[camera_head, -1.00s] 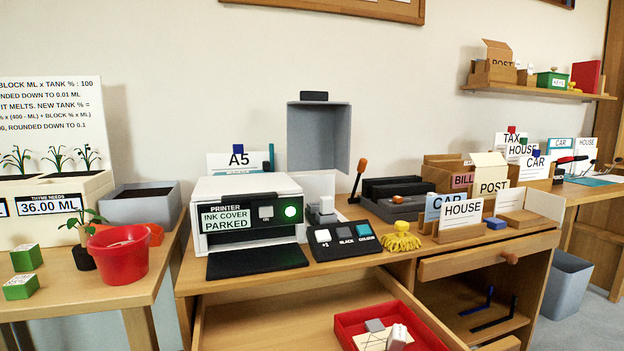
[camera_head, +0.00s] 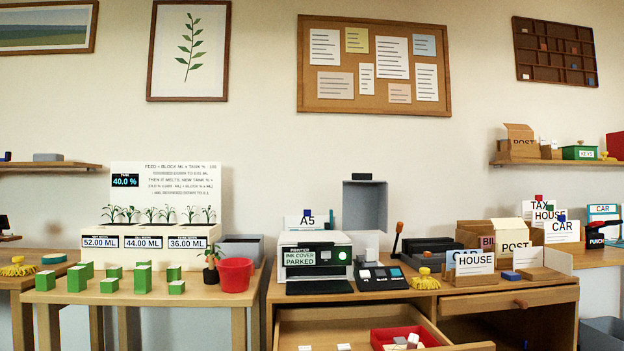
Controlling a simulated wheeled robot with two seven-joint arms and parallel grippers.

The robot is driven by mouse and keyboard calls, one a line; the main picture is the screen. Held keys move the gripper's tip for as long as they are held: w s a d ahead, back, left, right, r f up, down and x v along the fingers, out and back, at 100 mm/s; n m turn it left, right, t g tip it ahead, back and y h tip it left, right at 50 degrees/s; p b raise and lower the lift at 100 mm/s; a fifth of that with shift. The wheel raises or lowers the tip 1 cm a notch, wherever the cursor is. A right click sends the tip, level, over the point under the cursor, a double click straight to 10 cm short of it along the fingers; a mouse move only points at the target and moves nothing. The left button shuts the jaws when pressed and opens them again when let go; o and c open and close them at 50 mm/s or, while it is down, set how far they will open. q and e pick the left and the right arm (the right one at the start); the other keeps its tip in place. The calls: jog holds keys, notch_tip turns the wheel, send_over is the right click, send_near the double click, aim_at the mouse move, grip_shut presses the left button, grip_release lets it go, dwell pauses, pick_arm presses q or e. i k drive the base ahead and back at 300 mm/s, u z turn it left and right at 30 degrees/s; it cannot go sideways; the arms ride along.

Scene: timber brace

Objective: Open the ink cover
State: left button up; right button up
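The white and black printer (camera_head: 316,254) stands on the wooden desk. Its label (camera_head: 313,258) reads "INK COVER PARKED". A green light (camera_head: 342,255) glows at the right of its front. A grey, box-like panel (camera_head: 365,205) with a black block on top (camera_head: 361,176) stands upright behind and to the right of the printer; I cannot tell whether it is the ink cover. A button panel (camera_head: 380,277) with a white, a dark and a teal button lies right of the printer. Neither of my grippers is in view.
An open drawer (camera_head: 290,332) below the printer holds a red tray (camera_head: 379,338). A red pot (camera_head: 235,274) and several green blocks (camera_head: 142,279) stand on the left table. Card holders (camera_head: 473,276) and a yellow tassel-like item (camera_head: 426,279) are to the right.

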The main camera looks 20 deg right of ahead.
aim_at(365, 200)
jog(key=z, duration=0.45)
jog(key=i, duration=0.35)
jog(key=z, duration=0.3)
